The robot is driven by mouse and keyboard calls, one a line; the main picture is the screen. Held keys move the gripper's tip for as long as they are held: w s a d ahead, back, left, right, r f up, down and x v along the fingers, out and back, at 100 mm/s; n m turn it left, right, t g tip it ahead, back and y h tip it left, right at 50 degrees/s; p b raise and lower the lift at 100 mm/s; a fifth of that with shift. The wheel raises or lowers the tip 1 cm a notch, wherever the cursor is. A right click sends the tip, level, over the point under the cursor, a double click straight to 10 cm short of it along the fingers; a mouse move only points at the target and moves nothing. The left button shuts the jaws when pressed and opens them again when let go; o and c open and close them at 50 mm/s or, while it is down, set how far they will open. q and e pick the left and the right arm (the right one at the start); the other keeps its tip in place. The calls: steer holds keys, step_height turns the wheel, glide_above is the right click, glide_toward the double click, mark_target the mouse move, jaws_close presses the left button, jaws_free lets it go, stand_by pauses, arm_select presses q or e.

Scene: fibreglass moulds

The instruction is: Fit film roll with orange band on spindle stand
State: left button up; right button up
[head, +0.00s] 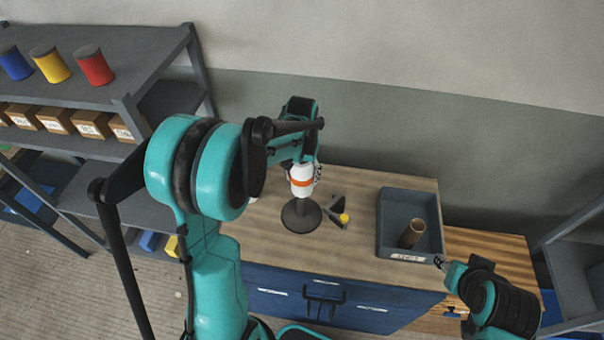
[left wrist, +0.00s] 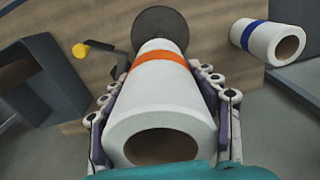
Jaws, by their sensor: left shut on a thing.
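The white film roll with the orange band (head: 302,174) is in my left gripper (head: 305,172), close above the dark spindle stand (head: 300,218). In the left wrist view the roll (left wrist: 162,88) lies between the two jointed fingers (left wrist: 165,100), which are shut on its sides. Its open end faces the camera, and the round dark base of the stand (left wrist: 160,27) shows beyond its far end. I cannot tell whether the spindle's post is inside the roll. My right gripper (head: 441,263) is by the front right corner of the bench; its fingers are too small to read.
A dark bracket with a yellow knob (head: 343,218) stands right of the stand. A grey tray (head: 383,222) holds a brown tube (head: 412,234). Shelves (head: 110,80) stand at the left.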

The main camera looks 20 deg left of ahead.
mark_target(302, 201)
arm_select(q)
steer(key=shift+f+b, duration=1.15)
steer(key=shift+f, duration=0.8)
steer(key=shift+f+b, duration=2.3)
steer(key=shift+f, duration=0.4)
steer(key=shift+f, duration=0.2)
steer(key=shift+f+b, duration=2.45)
steer(key=shift+f, duration=0.15)
steer(key=o, duration=1.6)
steer(key=shift+r, duration=0.1)
step_height(302, 201, up, 12)
steer(key=shift+r, duration=0.1)
